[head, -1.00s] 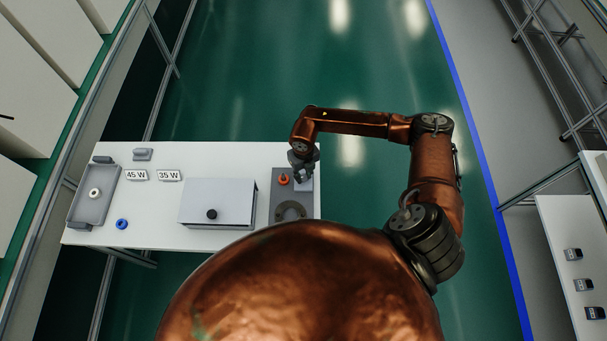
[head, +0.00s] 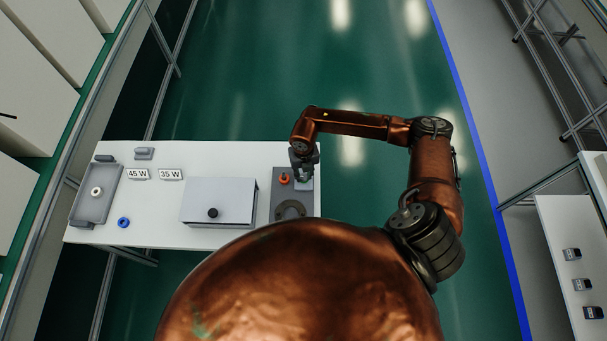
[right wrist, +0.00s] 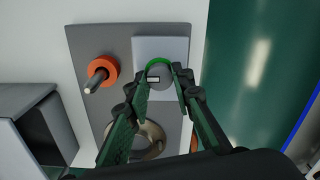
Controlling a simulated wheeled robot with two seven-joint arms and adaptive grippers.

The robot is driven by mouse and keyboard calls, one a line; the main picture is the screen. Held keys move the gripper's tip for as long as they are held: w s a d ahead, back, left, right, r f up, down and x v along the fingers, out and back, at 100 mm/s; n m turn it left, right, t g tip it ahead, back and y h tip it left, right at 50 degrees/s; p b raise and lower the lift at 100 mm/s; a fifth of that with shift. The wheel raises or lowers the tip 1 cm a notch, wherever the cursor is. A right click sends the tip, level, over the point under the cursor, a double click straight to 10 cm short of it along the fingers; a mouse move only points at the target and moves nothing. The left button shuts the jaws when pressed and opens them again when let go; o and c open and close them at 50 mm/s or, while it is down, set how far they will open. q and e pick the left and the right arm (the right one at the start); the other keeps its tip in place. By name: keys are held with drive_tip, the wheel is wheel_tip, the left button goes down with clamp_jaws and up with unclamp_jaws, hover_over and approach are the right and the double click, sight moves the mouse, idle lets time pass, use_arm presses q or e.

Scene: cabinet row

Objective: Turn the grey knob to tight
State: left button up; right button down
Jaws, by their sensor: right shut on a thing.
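The grey knob (right wrist: 160,76) sits on a light square plate (right wrist: 148,47) on a dark grey panel (right wrist: 87,46), with a green arc along its far edge and a small pale label on its face. In the right wrist view my right gripper (right wrist: 163,84) has its fingers on either side of the knob and is shut on it. In the head view my right gripper (head: 303,176) is over the right end of the table, and hides most of the knob. My left gripper is not in view.
A white box with a black knob (head: 218,202) is further left. A grey tray (head: 95,194), a blue ring (head: 123,222) and two labels share the table.

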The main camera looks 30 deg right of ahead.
sight(303, 176)
drive_tip(key=c, duration=2.1)
unclamp_jaws()
drive_tip(key=shift+w+r, duration=0.15)
drive_tip(key=shift+w, duration=0.1)
drive_tip(key=o, duration=0.4)
drive_tip(key=shift+s, duration=0.15)
drive_tip(key=shift+o, duration=0.2)
wheel_tip(303, 176, up, 12)
